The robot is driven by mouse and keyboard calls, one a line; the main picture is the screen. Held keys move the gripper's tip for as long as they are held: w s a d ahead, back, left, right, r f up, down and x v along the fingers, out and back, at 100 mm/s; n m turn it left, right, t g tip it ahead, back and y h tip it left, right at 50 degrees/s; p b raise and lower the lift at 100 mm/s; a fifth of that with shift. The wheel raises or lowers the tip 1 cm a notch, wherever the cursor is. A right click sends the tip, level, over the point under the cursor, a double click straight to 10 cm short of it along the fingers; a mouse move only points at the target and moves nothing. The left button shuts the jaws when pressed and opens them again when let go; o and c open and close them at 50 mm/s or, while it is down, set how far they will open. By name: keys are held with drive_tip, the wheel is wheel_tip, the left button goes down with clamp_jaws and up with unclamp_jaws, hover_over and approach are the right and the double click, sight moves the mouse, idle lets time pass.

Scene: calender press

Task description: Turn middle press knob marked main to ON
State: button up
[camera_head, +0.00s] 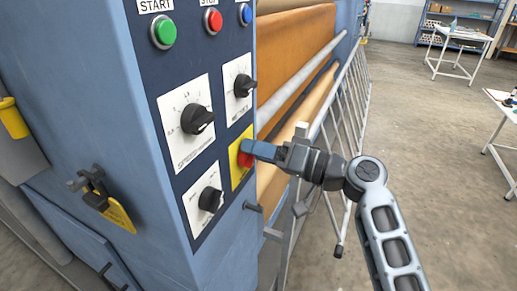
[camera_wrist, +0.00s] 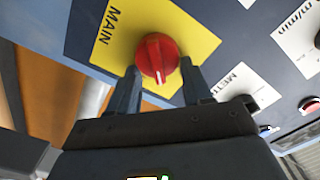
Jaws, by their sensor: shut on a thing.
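The red main knob (camera_head: 245,160) sits on a yellow plate (camera_head: 236,176) near the right edge of the press's control panel. In the wrist view the red knob (camera_wrist: 157,55) is round with a raised grip and a white mark at the side facing my gripper. The plate (camera_wrist: 196,42) reads MAIN there; no ON or OFF lettering is readable. My gripper (camera_head: 249,148) reaches the knob from the right. In the wrist view my gripper's fingers (camera_wrist: 160,67) lie on either side of the knob, shut on it. The fingers partly hide the knob in the head view.
Black knobs (camera_head: 197,119), (camera_head: 243,85) and (camera_head: 210,198) surround the plate. Green (camera_head: 162,31), red (camera_head: 212,20) and blue (camera_head: 245,13) buttons are above. A metal railing (camera_head: 345,110) stands close behind my arm. Open floor (camera_head: 440,120) lies to the right.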

drive_tip(key=m+p, duration=0.1)
drive_tip(key=m, duration=0.1)
drive_tip(key=m+p, duration=0.1)
drive_tip(key=m, duration=0.2)
drive_tip(key=f+m+p, duration=0.1)
drive_tip(key=m, duration=0.2)
drive_tip(key=shift+w+d+p, duration=0.15)
drive_tip(key=shift+w+p, duration=0.1)
drive_tip(key=shift+p, duration=0.05)
drive_tip(key=shift+f+m, duration=0.1)
drive_tip(key=shift+m, duration=0.3)
drive_tip(key=o, duration=1)
drive_tip(key=shift+o, duration=0.2)
drive_tip(key=v, duration=0.7)
drive_tip(key=shift+s+d+b, duration=0.15)
drive_tip(key=shift+d+b, duration=0.15)
drive_tip(key=shift+b, duration=0.15)
